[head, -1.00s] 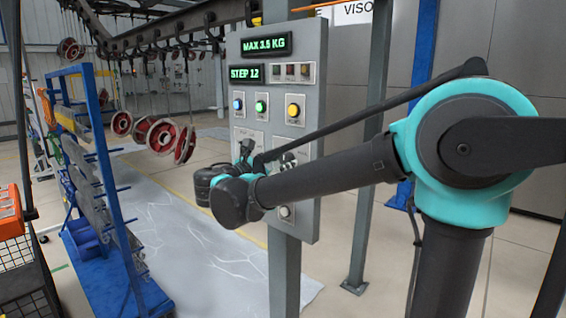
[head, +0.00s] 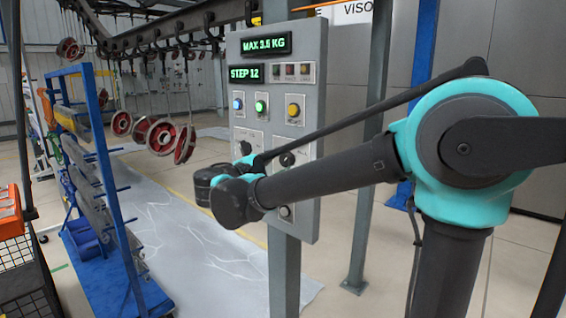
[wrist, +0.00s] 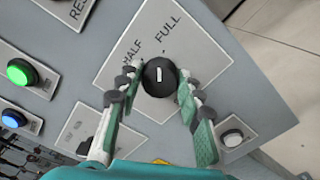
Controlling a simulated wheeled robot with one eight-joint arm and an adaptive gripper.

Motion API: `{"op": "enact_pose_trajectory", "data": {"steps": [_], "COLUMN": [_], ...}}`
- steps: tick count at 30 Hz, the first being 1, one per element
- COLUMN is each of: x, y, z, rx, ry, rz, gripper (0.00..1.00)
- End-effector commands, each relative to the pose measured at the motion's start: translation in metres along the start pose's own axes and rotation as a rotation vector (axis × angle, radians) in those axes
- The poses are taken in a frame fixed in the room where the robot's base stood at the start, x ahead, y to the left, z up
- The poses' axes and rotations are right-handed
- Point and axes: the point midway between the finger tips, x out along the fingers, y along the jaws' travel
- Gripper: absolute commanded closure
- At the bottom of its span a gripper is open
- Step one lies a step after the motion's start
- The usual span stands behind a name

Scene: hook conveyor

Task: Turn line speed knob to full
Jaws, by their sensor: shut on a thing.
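The line speed knob (wrist: 159,77) is round and black with a white pointer mark, on a pale plate (wrist: 180,48) lettered HALF and FULL. In the wrist view its mark points up the picture, roughly towards the FULL side; I cannot tell whether it is exactly on FULL. My gripper (wrist: 157,84) has one finger on each side of the knob and is shut on it. In the head view the knob (head: 287,159) shows at the lower right of the control panel (head: 308,130); my fingers are mostly hidden there behind my wrist.
Green (wrist: 20,72) and blue (wrist: 13,118) buttons and a white button (wrist: 232,138) are on the panel near my fingers. A blue rack (head: 105,180) stands at the left. Red wheels (head: 160,135) hang from the conveyor behind. Bare floor lies right of the panel post.

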Motion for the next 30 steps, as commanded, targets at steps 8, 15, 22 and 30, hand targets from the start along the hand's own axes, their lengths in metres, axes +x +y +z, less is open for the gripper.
{"op": "enact_pose_trajectory", "data": {"steps": [8, 15, 22, 30], "x": [-0.0002, -0.0002, -0.0002, -0.0002], "y": [-0.0008, -0.001, -0.0011, -0.0013], "z": [0.0, 0.0, 0.0, 0.0001], "rx": [0.152, 0.212, 0.225, 0.224], "ry": [0.0, 0.0, 0.0, 0.0], "rz": [-0.001, -0.002, -0.002, -0.002], "gripper": [0.93, 0.93, 0.93, 0.6]}}
